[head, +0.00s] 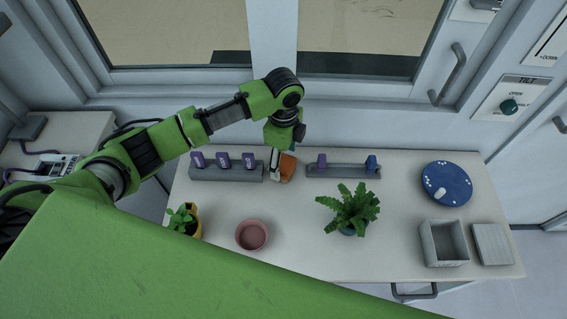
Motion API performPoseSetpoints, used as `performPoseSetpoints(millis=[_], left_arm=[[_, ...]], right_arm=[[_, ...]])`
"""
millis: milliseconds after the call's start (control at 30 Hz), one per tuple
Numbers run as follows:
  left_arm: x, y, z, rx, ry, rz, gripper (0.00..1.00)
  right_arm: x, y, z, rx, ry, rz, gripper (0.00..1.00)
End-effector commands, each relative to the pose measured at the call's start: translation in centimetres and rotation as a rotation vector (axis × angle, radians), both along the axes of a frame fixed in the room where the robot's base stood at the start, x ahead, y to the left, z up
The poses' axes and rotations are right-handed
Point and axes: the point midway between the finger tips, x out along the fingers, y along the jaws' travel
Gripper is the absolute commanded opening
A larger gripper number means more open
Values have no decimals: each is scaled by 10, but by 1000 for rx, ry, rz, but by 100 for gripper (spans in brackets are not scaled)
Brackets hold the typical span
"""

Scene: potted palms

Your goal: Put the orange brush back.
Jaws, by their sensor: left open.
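An orange-brown piece (288,168), which looks like the orange brush, is at the back of the white table between two grey racks. My left gripper (279,158) comes down from above right at this piece, and its jaws are open. The wrist hides part of the piece, so I cannot tell whether the fingers touch it. The right grey rack (342,171) holds a purple item (321,161) at its left and a blue item (372,163) at its right, with a bare stretch between them. My right gripper is not in view.
The left grey rack (225,174) holds purple labelled items. In front are a yellow-potted plant (194,227), a pink bowl (252,235) and a fern (349,207). A blue round tray (447,184), an open grey box (443,243) and a grey slab (492,244) stand right.

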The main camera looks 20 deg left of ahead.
Motion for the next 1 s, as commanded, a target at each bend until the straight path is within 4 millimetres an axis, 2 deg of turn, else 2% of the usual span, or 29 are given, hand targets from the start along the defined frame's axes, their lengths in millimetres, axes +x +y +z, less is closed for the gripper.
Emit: performPoseSetpoints(millis=[200,400,600,1000], left_arm=[[2,-1,49,-3,-5,0,66],[1,0,80,-1,-1,1,66],[0,0,91,-1,0,1,66],[0,-1,91,-1,1,1,66]], right_arm=[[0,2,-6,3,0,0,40],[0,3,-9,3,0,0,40],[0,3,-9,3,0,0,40],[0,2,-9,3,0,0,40]])
